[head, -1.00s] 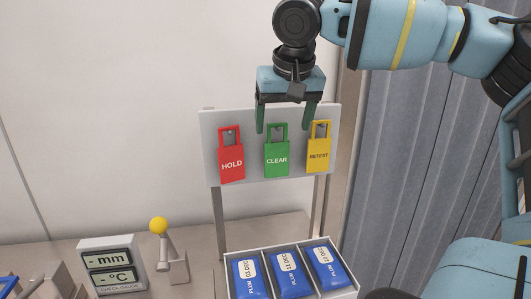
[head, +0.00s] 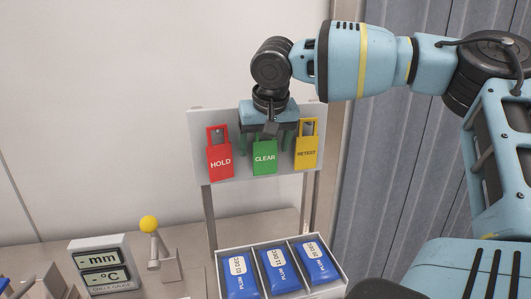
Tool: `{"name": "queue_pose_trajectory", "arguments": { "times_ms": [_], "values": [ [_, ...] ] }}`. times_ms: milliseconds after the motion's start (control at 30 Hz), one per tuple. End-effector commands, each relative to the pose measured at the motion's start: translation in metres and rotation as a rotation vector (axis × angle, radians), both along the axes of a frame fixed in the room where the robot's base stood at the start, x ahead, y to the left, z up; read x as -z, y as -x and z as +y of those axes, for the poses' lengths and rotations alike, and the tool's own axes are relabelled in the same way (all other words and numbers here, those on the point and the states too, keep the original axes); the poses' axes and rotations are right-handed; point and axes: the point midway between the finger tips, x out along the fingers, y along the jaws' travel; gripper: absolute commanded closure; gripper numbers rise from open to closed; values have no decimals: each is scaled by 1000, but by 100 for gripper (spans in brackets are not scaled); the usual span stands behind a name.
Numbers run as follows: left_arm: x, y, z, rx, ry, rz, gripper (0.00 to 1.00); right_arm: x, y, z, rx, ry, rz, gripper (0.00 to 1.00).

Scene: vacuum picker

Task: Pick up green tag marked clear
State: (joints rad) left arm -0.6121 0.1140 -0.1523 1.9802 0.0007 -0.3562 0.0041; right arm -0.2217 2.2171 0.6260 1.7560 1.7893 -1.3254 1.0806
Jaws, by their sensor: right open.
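The green tag marked CLEAR (head: 264,160) hangs in the middle of a grey board (head: 196,125), between the red HOLD tag (head: 220,160) and the yellow RETEST tag (head: 307,154). My right gripper (head: 265,142) is open and points down at the green tag. I cannot tell whether the fingers touch the tag. My left gripper is not in view.
The board stands on posts above a bench. Below it is a white tray (head: 222,281) with blue packs (head: 277,270). A gauge display (head: 102,265) and a yellow-knobbed lever (head: 149,224) stand at the left. A grey corrugated curtain (head: 395,160) is at the right.

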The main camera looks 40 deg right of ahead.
Motion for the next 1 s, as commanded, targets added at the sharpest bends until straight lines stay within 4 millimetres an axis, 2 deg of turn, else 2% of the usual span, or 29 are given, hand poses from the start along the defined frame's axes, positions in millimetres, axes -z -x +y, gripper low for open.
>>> {"name": "queue_pose_trajectory", "arguments": {
  "times_ms": [267, 600, 667, 1000],
  "values": [
    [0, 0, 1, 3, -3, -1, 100, 2, -1, 0, 0, 0, 0, 25],
    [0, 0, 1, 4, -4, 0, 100, 2, -1, 0, 0, 0, 0, 69],
    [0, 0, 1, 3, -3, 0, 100, 2, -1, 0, 0, -1, 0, 75],
    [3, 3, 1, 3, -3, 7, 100, -3, -1, 0, 0, 0, -1, 75]
  ]
}}
